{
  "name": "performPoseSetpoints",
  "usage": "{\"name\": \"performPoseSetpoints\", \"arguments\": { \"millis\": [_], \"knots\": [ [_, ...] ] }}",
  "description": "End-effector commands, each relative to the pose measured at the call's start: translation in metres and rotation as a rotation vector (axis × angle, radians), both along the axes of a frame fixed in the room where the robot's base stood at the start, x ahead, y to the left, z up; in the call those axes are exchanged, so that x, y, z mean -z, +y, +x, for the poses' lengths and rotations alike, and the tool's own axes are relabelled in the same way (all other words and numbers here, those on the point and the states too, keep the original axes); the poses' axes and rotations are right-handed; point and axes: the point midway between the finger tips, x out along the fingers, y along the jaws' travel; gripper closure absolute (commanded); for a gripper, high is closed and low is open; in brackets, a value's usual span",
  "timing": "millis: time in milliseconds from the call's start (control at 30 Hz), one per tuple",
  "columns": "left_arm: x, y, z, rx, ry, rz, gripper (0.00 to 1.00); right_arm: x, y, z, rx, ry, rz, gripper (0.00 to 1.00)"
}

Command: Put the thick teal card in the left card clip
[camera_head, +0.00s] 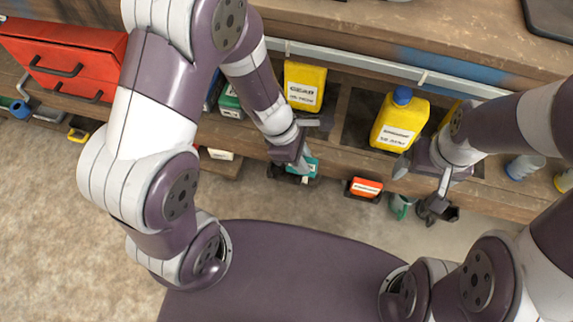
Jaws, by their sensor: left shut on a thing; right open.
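The teal card (311,167) with a white label is at the shelf's front edge. My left gripper (303,165) is shut on it from above. A dark card clip (273,171) shows partly behind and beside the gripper; this is the left clip. The card is at this clip, but the gripper hides whether it is seated in it. The right card clip (349,193) holds an orange card (367,186) with a white label. My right gripper (422,180) is open and empty, in front of the shelf edge to the right of the orange card.
Yellow bottles (303,86) and a yellow jug with a blue cap (399,122) stand in the shelf (340,160). A green item (400,207) and a dark item (438,211) hang below its edge at right. A red toolbox (75,55) is at upper left.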

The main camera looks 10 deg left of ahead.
Motion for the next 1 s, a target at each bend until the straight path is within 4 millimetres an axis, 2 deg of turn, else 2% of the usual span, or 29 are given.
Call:
{"name": "performPoseSetpoints", "arguments": {
  "millis": [33, 200, 333, 533, 733, 900, 933, 1000],
  "knots": [
    [0.013, 0.012, 0.005, -0.008, 0.000, 0.000, 1.00, 0.011, 0.000, 0.000, 0.000, 0.000, 0.000, 0.10],
    [0.025, 0.036, 0.013, -0.003, -0.001, -0.001, 1.00, 0.018, 0.000, 0.000, 0.000, 0.000, 0.000, 0.10],
    [0.032, 0.042, 0.014, 0.001, 0.000, 0.000, 1.00, 0.024, 0.000, 0.000, 0.000, -0.001, 0.000, 0.10],
    [0.070, 0.041, 0.014, 0.002, -0.001, 0.000, 1.00, 0.055, 0.000, 0.000, 0.000, 0.000, 0.000, 0.10],
    [0.065, 0.041, 0.015, 0.001, -0.002, 0.000, 1.00, 0.050, 0.000, 0.000, 0.000, -0.001, 0.000, 0.10],
    [0.070, 0.041, 0.014, 0.001, -0.002, 0.000, 1.00, 0.054, 0.000, 0.000, 0.000, -0.001, 0.000, 0.10],
    [0.069, 0.041, 0.014, 0.001, -0.002, 0.000, 0.72, 0.053, 0.000, 0.000, 0.000, -0.001, 0.000, 0.10],
    [0.068, 0.041, 0.014, 0.001, -0.002, 0.000, 0.71, 0.052, 0.000, 0.000, 0.000, -0.001, 0.000, 0.10]
  ]
}}
